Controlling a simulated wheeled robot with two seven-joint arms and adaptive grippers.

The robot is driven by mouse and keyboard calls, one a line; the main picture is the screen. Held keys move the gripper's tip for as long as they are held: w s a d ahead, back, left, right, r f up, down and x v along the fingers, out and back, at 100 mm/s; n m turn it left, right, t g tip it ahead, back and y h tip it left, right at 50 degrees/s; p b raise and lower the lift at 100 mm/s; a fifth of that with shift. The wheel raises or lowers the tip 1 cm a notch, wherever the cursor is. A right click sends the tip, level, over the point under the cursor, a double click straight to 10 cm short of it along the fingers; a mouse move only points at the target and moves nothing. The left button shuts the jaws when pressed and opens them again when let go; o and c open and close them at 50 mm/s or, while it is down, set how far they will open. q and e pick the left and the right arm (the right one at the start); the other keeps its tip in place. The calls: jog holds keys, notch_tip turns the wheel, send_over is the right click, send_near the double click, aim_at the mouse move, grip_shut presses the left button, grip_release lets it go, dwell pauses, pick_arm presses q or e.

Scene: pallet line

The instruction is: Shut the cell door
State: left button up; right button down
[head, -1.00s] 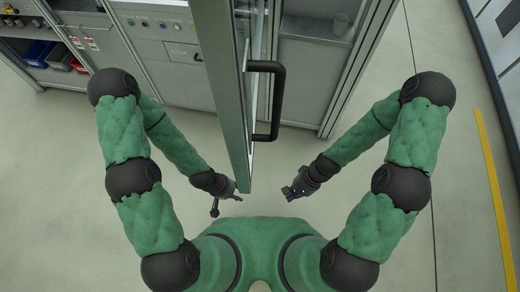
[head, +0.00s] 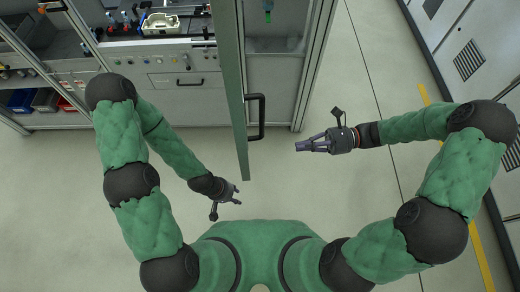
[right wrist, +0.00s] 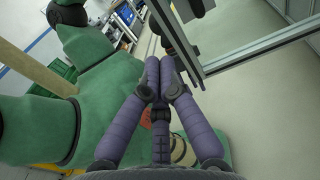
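The cell door (head: 231,75) stands open, seen nearly edge-on in the head view, jutting from the cell toward me. Its black bar handle (head: 261,117) is on the door's right side. My right gripper (head: 299,147) is right of the handle, apart from it, with its fingers pointing left toward the door. In the right wrist view its fingertips (right wrist: 164,62) are together with nothing seen between them. My left gripper (head: 238,194) is low, just left of the door's near end; its small fingers do not show clearly whether they are open.
A cabinet with a control panel (head: 170,60) and a drawer stands left of the door. Shelves with coloured bins (head: 45,100) are farther left. Right of the door is the cell opening with a grey front (head: 275,85). The floor (head: 350,200) around my grippers is clear.

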jog(key=s+a+r, duration=0.1)
jog(key=a, duration=1.2)
jog(key=shift+s+a+r, duration=0.2)
jog(key=shift+s+a, duration=0.05)
jog(key=shift+s, duration=0.1)
